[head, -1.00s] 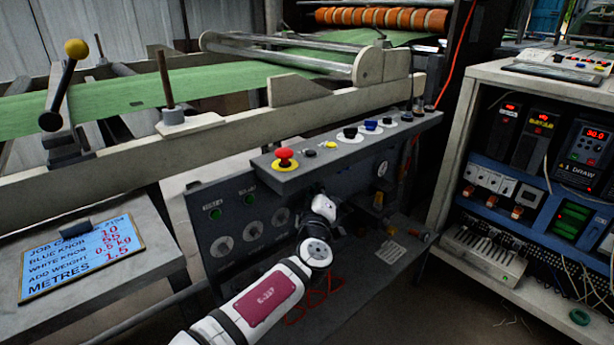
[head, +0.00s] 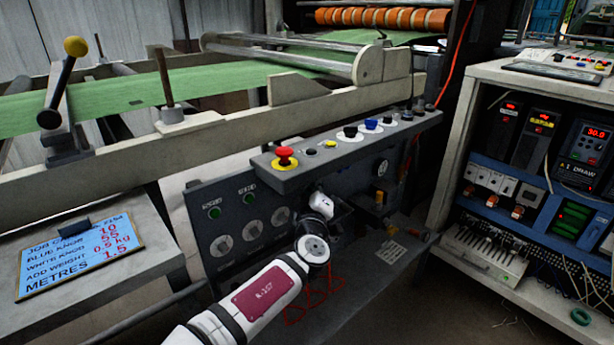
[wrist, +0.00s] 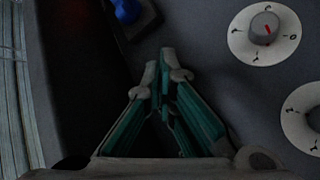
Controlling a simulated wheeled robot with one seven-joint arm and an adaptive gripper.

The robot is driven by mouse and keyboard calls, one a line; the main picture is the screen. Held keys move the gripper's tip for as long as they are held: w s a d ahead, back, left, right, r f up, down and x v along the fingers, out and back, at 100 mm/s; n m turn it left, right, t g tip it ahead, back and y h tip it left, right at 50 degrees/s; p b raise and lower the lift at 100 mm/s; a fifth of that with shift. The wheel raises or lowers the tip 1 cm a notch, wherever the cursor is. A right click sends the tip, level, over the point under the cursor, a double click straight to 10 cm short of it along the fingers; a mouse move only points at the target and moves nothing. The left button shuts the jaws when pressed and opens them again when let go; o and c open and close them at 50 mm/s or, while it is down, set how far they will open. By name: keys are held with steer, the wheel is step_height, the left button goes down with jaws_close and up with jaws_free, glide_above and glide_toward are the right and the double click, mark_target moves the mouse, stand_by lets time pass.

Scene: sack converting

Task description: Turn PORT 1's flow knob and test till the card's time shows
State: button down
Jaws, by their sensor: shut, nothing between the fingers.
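The dark control panel (head: 235,260) carries a row of round pale dials with knobs; its small labels are too blurred to read, so I cannot tell which is PORT 1. In the wrist view a grey knob with a red mark on a white dial (wrist: 264,32) is at the upper right, and a second dial (wrist: 308,118) is cut off at the right edge. My gripper (wrist: 165,70) is shut and empty, left of both dials and apart from them in the picture. In the head view my arm hides part of the panel. The blue card (head: 82,255) lies at the left.
A shelf above the panel holds a red mushroom button (head: 285,157) and several knobs. Two green lamps (head: 214,212) sit above the dials. In the wrist view a blue part (wrist: 126,10) stands close to the upper left of my fingers. An electrical cabinet (head: 540,72) stands right.

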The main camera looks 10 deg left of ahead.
steer(key=shift+w+a, duration=0.25)
steer(key=shift+a, duration=0.15)
stand_by(1.8)
steer(key=shift+d, duration=0.1)
stand_by(3.1)
steer(key=shift+s+d, duration=0.5)
steer(key=shift+d, duration=0.1)
steer(key=shift+s+d+p, duration=0.2)
steer(key=shift+s+d, duration=0.6)
steer(key=shift+d, duration=0.2)
steer(key=shift+s+d+p, duration=0.15)
steer(key=shift+s+d, duration=0.6)
steer(key=shift+d, duration=0.25)
